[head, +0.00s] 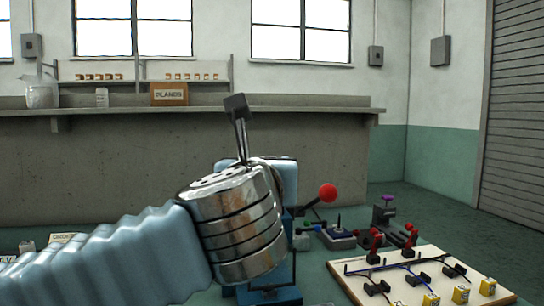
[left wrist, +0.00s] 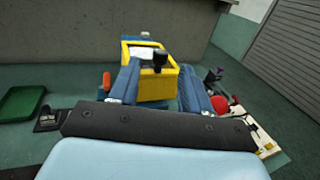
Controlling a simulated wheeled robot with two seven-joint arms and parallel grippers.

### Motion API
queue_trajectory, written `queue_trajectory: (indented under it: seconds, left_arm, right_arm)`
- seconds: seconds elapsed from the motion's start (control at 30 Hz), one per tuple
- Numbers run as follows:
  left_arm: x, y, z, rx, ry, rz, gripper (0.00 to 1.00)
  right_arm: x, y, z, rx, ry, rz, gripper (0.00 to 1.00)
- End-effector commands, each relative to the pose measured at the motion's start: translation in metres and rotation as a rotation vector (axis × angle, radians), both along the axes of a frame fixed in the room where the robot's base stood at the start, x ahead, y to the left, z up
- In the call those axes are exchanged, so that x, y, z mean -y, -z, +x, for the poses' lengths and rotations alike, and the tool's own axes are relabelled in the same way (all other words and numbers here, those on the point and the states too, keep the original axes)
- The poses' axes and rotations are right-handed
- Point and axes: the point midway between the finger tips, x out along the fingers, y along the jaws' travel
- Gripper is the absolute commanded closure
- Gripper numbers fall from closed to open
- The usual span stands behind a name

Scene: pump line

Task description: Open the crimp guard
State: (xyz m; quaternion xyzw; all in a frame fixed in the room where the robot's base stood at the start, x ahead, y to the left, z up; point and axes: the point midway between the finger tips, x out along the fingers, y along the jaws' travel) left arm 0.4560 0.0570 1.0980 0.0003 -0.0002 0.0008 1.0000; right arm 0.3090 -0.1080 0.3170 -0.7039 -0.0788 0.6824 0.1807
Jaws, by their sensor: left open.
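A yellow box-like frame (left wrist: 152,88), which I take to be the crimp guard, shows in the left wrist view, with a black knob (left wrist: 160,58) over it. Whether it is open or closed is unclear. It stands on a blue press, whose body (head: 287,185) shows in the head view behind my left wrist. A lever with a red ball (head: 328,192) sticks out to its right. My left gripper (left wrist: 161,78) is open, its blue fingers appearing either side of the yellow frame. Contact cannot be told. In the head view my left arm hides the guard. My right gripper is not in view.
A white board (head: 400,282) with red-handled clamps and wires lies at the right. A green tray (left wrist: 20,103) is at the left in the left wrist view. A grey counter (head: 100,150) runs behind.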

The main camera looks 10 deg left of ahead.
Motion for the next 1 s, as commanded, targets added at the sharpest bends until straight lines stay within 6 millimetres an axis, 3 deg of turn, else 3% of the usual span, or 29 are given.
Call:
queue_trajectory:
  seconds: [0.2,0.33,0.5,0.77,1.0]
  left_arm:
    - [0.000,-0.001,0.049,-0.003,-0.002,0.001,0.52]
    - [0.001,-0.001,0.069,-0.002,0.000,0.000,0.52]
    - [0.000,0.000,0.081,-0.001,0.001,-0.001,0.52]
    - [0.000,0.000,0.082,-0.001,0.001,-0.001,0.52]
    - [0.000,0.000,0.082,-0.001,0.001,-0.001,0.86]
  right_arm:
    - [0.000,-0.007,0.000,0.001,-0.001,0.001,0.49]
    - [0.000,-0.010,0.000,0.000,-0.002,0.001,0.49]
    - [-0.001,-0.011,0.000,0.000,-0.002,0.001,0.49]
    - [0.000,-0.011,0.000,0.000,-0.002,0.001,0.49]
    - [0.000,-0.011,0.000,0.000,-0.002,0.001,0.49]
